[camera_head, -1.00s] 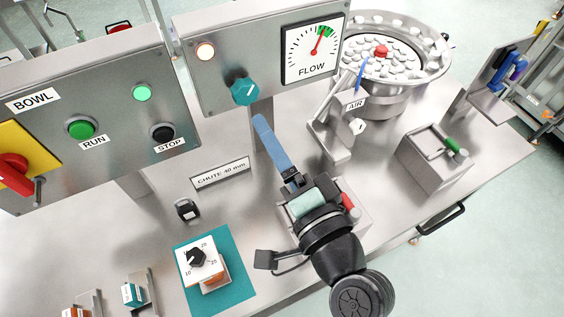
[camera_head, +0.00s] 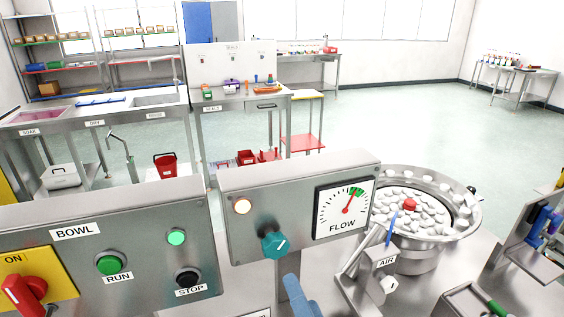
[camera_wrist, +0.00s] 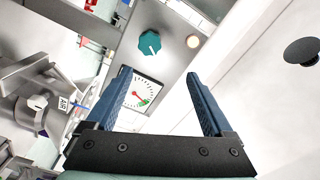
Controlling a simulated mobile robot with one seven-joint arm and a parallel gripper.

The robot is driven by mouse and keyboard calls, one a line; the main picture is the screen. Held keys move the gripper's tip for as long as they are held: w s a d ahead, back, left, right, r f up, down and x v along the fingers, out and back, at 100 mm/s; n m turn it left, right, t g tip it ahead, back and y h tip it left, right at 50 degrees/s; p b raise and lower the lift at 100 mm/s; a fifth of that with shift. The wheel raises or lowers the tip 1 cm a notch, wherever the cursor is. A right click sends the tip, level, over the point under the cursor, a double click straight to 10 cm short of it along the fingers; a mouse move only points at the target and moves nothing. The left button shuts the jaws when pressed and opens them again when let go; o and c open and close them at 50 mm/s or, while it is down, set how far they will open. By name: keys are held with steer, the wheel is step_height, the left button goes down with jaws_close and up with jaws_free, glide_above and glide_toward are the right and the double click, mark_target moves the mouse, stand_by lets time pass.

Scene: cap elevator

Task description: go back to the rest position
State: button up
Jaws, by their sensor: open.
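My gripper (camera_wrist: 162,95) shows in the wrist view with its two blue fingers spread apart and nothing between them. The flow panel with its dial (camera_wrist: 140,92) and teal knob (camera_wrist: 151,44) lies beyond the fingers, apart from them. In the head view only a blue part of my gripper (camera_head: 301,300) shows at the bottom edge, below the flow panel (camera_head: 300,205); the rest is out of frame.
The bowl panel (camera_head: 105,250) with its red switch stands at the left. A round bowl of white caps (camera_head: 425,220) stands at the right, next to the air fixture (camera_head: 375,270). Open floor (camera_head: 400,120) lies behind. Sinks and shelves stand at the back left.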

steer(key=w+a+r+n+t+h, duration=0.1)
steer(key=w+r+n+t, duration=0.2)
steer(key=r, duration=0.8)
steer(key=w+a+r+n+t+h, duration=0.15)
steer(key=r+n, duration=0.25)
steer(key=r, duration=0.6)
steer(key=s+r+n+t+h, duration=0.1)
steer(key=s+r+t, duration=0.1)
steer(key=r, duration=0.6)
steer(key=s+a+r+n+t+h, duration=0.1)
steer(key=s+r+t+h, duration=0.1)
steer(key=s+r, duration=0.3)
step_height(320, 180, up, 3)
steer(key=shift+s+a+f+n+t, duration=0.15)
steer(key=shift+a+n+t, duration=0.2)
steer(key=shift+t, duration=0.4)
